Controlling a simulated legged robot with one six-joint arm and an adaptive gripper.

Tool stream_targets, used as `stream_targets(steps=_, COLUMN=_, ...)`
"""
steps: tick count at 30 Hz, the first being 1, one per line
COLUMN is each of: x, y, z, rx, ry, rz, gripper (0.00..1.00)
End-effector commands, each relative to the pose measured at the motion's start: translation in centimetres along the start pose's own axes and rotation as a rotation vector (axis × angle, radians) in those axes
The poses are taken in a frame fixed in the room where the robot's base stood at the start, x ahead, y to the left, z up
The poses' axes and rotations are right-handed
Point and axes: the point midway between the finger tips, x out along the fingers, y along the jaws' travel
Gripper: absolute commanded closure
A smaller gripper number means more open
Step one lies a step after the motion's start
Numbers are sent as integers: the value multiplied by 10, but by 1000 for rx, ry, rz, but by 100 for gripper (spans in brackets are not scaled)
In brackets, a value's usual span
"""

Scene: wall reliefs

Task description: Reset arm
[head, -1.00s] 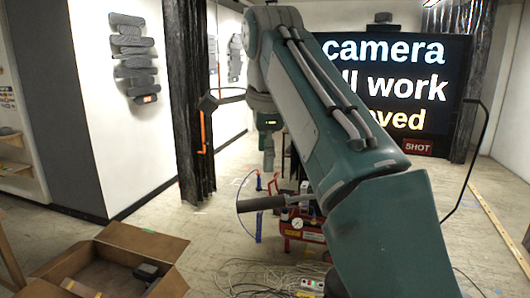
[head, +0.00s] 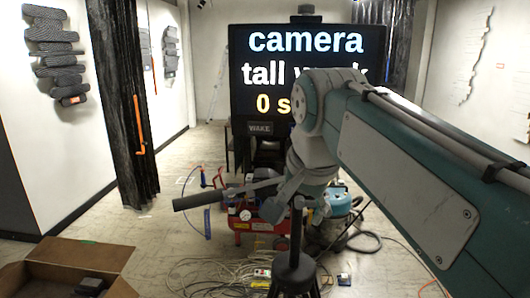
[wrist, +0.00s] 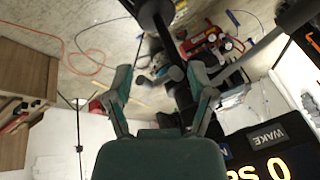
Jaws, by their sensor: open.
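My arm, teal and grey, comes in from the right edge of the head view and bends down at a grey joint in the middle. In the wrist view my gripper (wrist: 161,68) has its two teal fingers spread wide apart. Nothing is held between them. A black stand and a grey bar show beyond the fingers.
A black tripod (head: 294,268) with a long handle (head: 210,196) stands close in front. Behind are a red compressor (head: 252,222), loose cables (head: 215,273) and a large screen (head: 250,95). An open cardboard box (head: 95,256) is at lower left.

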Motion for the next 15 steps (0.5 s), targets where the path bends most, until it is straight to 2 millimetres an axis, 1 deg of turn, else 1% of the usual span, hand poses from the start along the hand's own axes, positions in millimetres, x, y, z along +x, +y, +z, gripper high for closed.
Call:
stream_targets(steps=1, x=5, y=19, z=5, rx=-36, ry=10, rz=0, gripper=29)
stream_targets(steps=3, x=16, y=42, z=13, rx=-101, ry=24, rz=0, gripper=29)
stream_targets(steps=8, x=43, y=95, z=37, rx=-250, ry=56, rz=6, gripper=29)
stream_targets(steps=12, x=72, y=140, z=64, rx=-379, ry=87, rz=17, gripper=29)
stream_targets(steps=15, x=92, y=168, z=83, rx=-463, ry=105, rz=29, gripper=29)
